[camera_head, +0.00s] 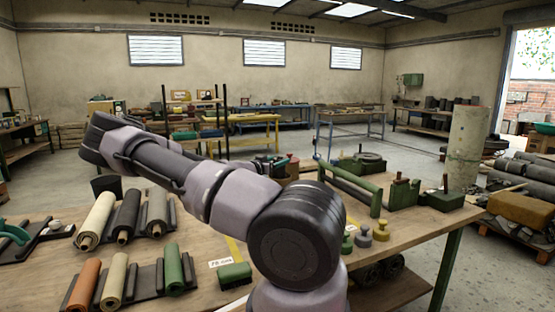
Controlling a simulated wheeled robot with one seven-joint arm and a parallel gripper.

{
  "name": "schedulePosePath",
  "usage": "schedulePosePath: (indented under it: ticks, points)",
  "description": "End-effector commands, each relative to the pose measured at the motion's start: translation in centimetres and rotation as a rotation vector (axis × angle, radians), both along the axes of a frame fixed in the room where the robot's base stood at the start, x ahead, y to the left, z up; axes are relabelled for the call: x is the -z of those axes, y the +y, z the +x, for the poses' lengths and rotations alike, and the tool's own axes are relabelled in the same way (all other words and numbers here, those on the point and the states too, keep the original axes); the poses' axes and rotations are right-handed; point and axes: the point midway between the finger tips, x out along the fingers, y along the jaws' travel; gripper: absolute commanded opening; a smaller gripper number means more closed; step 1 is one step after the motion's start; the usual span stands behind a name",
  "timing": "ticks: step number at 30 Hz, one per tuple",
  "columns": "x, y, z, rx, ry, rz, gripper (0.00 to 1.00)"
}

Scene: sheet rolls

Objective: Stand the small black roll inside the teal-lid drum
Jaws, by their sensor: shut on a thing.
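My arm crosses the middle of the view from the lower right to the upper left. My gripper does not show and may be hidden behind the arm. I cannot pick out the small black roll. In the front row, an orange roll (84,284), a small cream roll (113,281) and a small green roll (174,269) lie on dark holders, with a gap between cream and green. A larger black roll (127,213) lies in the row behind.
The wooden bench (205,240) carries the rolls, a green block (235,276) and a dark tub (106,186). At the right stand a long green roller frame (350,185) and small weights (380,231). A tall beige roll (466,148) stands beyond the bench.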

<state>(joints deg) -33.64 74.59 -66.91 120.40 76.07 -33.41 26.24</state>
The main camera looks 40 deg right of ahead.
Motion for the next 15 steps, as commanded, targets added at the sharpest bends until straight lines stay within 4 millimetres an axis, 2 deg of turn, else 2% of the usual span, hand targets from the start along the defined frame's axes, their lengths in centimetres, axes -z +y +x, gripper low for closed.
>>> schedulePosePath:
  ticks: [8,9,11,15]
  points:
    - [-0.01,-0.03,0.01,0.000,-0.002,-0.002,0.00]
    - [-0.02,-0.03,0.02,0.000,-0.001,-0.002,0.75]
    - [-0.01,-0.03,0.02,0.000,-0.001,-0.002,0.98]
    - [0.01,-0.02,0.02,0.000,0.000,-0.001,1.00]
